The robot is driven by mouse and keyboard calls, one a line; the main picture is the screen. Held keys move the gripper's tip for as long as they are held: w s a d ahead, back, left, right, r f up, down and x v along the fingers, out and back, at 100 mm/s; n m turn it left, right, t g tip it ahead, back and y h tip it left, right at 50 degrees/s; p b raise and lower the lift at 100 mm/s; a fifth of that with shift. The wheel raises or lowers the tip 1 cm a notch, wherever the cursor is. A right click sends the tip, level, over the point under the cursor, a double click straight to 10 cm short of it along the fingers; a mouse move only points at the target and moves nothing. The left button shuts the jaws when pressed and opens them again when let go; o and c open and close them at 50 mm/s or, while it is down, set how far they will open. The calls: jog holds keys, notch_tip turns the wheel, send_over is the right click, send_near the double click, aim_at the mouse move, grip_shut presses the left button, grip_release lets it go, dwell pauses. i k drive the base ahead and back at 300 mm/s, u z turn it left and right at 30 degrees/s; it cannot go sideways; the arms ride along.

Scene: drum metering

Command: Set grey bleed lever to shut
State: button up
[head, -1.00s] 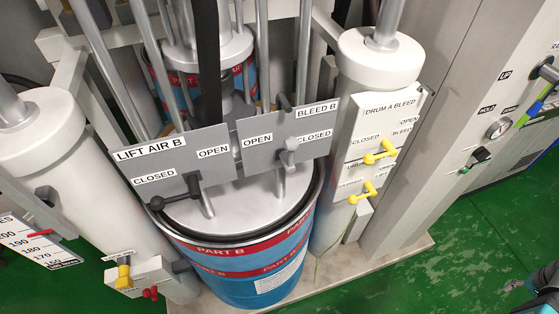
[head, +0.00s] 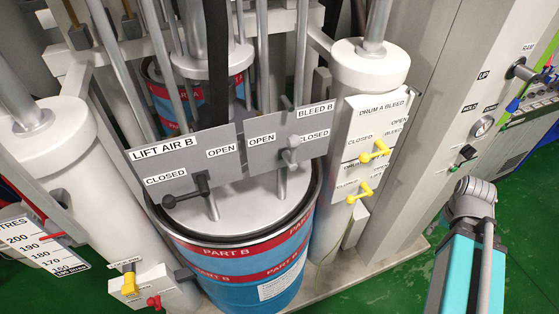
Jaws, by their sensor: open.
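The grey BLEED B plate (head: 262,140) stands above the front drum in the head view, with OPEN at its left and CLOSED at its right. The grey bleed lever (head: 290,157) is at its lower edge, just below and left of the CLOSED label. Its handle sticks out toward me; its exact setting cannot be told. My arm shows at the lower right, well apart from the lever. My gripper is not in view.
The LIFT AIR B plate (head: 180,165) with a black lever (head: 188,190) adjoins on the left. Yellow levers (head: 374,152) sit on the DRUM A BLEED panel (head: 370,118) to the right. The blue PART B drum (head: 250,270) is below. Green floor (head: 400,285) lies at lower right.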

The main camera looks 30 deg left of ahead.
aim_at(293, 141)
jog(key=u, duration=0.8)
jog(key=k, duration=1.3)
jog(key=u, duration=0.35)
jog(key=i, duration=1)
jog(key=u, duration=0.05)
